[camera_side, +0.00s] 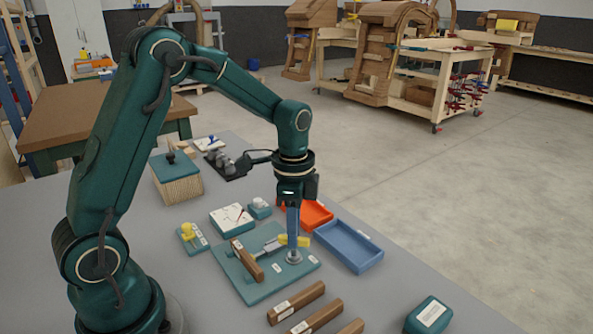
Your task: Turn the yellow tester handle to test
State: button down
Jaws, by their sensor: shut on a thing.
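The yellow tester handle (303,241) lies roughly level above the right part of a teal board (268,287). It joins a grey metal mechanism (267,246) on that board. My gripper (292,239) points straight down, with its fingers shut on the yellow handle. The fingers hide the handle's middle. A round grey disc (294,258) sits on the board just below the fingertips. A brown wooden piece (246,259) with a white label stands across the left part of the board. Small labels on the board are too small to read.
An orange tray (318,214) and a blue tray (350,246) stand close to the right of my gripper. Several wooden bars (297,303) lie in front. A small teal plate with a yellow knob (188,232) and a white gauge box (231,218) stand left. A teal box (428,315) is front right.

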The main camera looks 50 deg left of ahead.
jog(key=n, duration=0.4)
jog(key=shift+r+n, duration=0.1)
jog(key=shift+n, duration=2.5)
jog(key=c, duration=0.9)
grip_release()
jog(key=shift+r, duration=2.55)
